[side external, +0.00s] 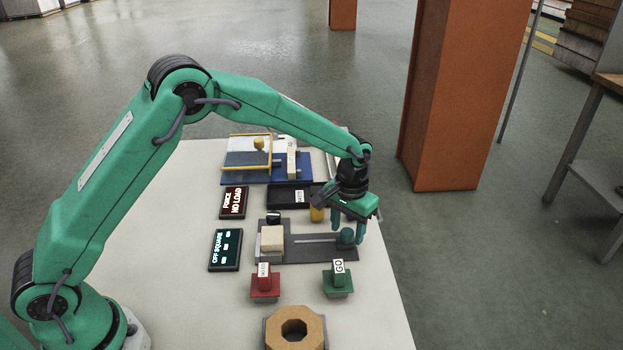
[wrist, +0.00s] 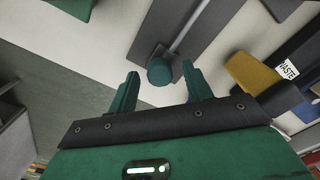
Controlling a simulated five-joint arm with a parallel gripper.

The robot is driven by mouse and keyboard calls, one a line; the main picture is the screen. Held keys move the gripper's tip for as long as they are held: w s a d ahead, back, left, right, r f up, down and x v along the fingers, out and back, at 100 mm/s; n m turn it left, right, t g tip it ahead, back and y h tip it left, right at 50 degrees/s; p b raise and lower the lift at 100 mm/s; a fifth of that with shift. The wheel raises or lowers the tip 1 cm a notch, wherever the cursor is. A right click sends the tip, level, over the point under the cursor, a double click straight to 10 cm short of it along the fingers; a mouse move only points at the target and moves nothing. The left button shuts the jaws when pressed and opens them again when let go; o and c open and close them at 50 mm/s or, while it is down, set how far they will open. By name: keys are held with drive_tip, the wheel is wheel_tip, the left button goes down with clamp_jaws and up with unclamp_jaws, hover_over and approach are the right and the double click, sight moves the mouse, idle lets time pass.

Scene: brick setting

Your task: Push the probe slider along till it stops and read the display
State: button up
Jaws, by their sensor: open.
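The probe slider's teal knob (side external: 347,237) stands at the right end of a slotted grey track (side external: 305,253). A cream block (side external: 272,238) sits at the track's left end. My gripper (side external: 348,232) is open and points down over the knob. In the wrist view the knob (wrist: 160,72) lies between the two fingertips; I cannot tell whether either finger touches it. One display (side external: 226,250) reads "OFF SQUARE" with a few lit marks. Another display (side external: 233,202) reads "PRICE NO LOAD".
A red button block (side external: 265,286) and a green "GO" block (side external: 338,281) stand in front of the track. An octagonal wooden ring (side external: 294,330) is at the front.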

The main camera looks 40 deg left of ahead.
drive_tip(key=shift+f, duration=0.2)
drive_tip(key=c, duration=0.8)
drive_tip(key=shift+a, duration=0.1)
drive_tip(key=s+a, duration=0.3)
drive_tip(key=shift+s+a+r, duration=0.1)
drive_tip(key=shift+s+a, duration=0.1)
drive_tip(key=shift+s, duration=0.05)
drive_tip(key=shift+o, duration=0.5)
drive_tip(key=shift+s+a, duration=0.2)
drive_tip(key=shift+a, duration=0.05)
